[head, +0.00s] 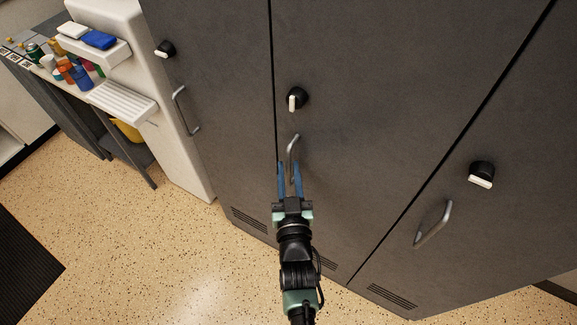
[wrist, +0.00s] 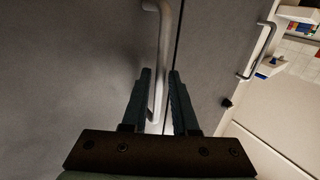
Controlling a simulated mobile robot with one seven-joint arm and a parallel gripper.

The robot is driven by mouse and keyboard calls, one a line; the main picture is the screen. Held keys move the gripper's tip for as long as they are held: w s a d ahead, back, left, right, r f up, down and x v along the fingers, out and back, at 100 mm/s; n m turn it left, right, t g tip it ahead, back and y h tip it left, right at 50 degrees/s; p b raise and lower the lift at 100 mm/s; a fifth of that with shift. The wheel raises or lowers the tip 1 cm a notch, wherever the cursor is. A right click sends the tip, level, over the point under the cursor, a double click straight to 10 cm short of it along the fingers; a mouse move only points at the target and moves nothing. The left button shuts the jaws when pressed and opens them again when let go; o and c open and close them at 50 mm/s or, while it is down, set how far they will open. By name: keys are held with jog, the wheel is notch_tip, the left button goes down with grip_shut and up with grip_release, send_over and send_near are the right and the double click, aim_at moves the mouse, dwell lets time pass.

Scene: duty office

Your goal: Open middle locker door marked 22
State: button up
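The middle locker door (head: 350,120) is dark grey and looks shut, flush with its neighbours. No number can be read on it. Its curved metal handle (head: 293,146) stands near its left edge, below a black knob with a white lever (head: 297,98). My gripper (head: 290,166) is at the lower part of this handle, with its two blue fingers apart. In the wrist view the handle bar (wrist: 164,45) runs down between the fingertips (wrist: 160,75). Narrow gaps seem to show on both sides, so the gripper looks open around the bar, not clamped on it.
A left locker door with its own handle (head: 185,110) and a right locker door with its handle (head: 433,224) flank the middle one. A white unit (head: 140,50) and a cluttered table stand at the far left. Speckled floor (head: 150,240) in front is clear, with a dark mat at left.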

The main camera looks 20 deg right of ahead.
jog(key=shift+w+d, duration=0.2)
jog(key=shift+w, duration=0.35)
grip_shut()
dwell(1.1)
